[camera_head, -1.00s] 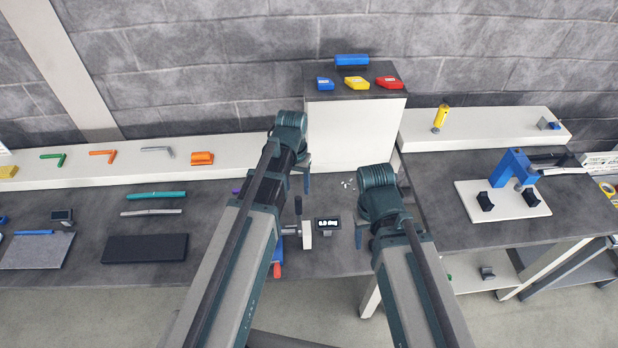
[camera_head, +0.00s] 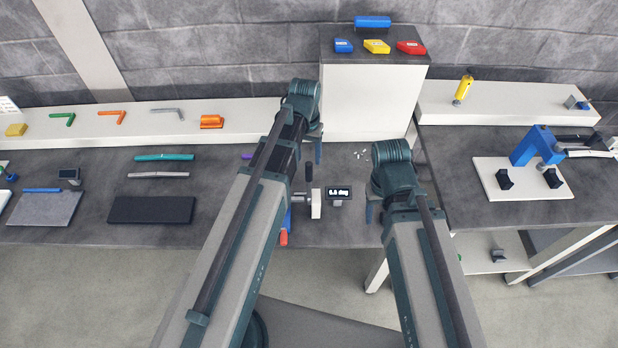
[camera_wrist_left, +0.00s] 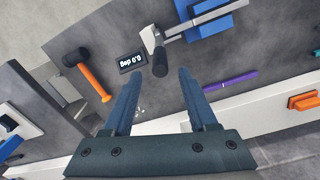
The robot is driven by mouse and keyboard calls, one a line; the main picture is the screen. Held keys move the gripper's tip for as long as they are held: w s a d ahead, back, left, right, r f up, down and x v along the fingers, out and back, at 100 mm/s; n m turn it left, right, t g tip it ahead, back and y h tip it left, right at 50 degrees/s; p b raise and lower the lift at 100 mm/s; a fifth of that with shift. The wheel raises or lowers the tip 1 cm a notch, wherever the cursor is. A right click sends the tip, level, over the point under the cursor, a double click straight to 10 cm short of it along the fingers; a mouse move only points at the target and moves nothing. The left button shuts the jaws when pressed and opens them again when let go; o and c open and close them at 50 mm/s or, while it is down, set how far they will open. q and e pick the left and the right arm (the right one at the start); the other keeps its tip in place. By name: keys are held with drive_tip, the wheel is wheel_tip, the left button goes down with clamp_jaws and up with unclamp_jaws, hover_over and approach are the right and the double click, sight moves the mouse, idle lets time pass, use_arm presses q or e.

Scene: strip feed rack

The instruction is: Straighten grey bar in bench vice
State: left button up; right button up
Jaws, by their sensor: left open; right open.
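A slim grey bar (camera_head: 158,175) lies on the dark bench at the left, just in front of a teal bar (camera_head: 165,157). The bench vice is partly hidden behind my left arm in the head view; its pale jaw (camera_head: 316,203) shows. Its blue body (camera_wrist_left: 212,22) and dark knob (camera_wrist_left: 160,63) show in the left wrist view. I cannot see a bar clamped in it. A small angle display (camera_head: 339,192) stands beside it, reading about 0.0 deg in the left wrist view (camera_wrist_left: 132,62). My left gripper (camera_wrist_left: 158,88) is open and empty above the bench. My right gripper (camera_head: 376,212) is open, right of the display.
A hammer (camera_wrist_left: 90,76) with an orange handle lies near the display. A purple bar (camera_wrist_left: 230,82) lies behind the vice. A dark mat (camera_head: 151,210) lies at the left. A white cabinet (camera_head: 372,95) stands behind; a blue press (camera_head: 536,146) stands at the right.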

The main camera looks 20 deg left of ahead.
sight(309, 172)
use_arm(q)
wheel_tip(309, 172, down, 8)
drive_tip(key=b, duration=0.7)
drive_tip(key=shift+d, duration=0.15)
clamp_jaws()
idle(0.9)
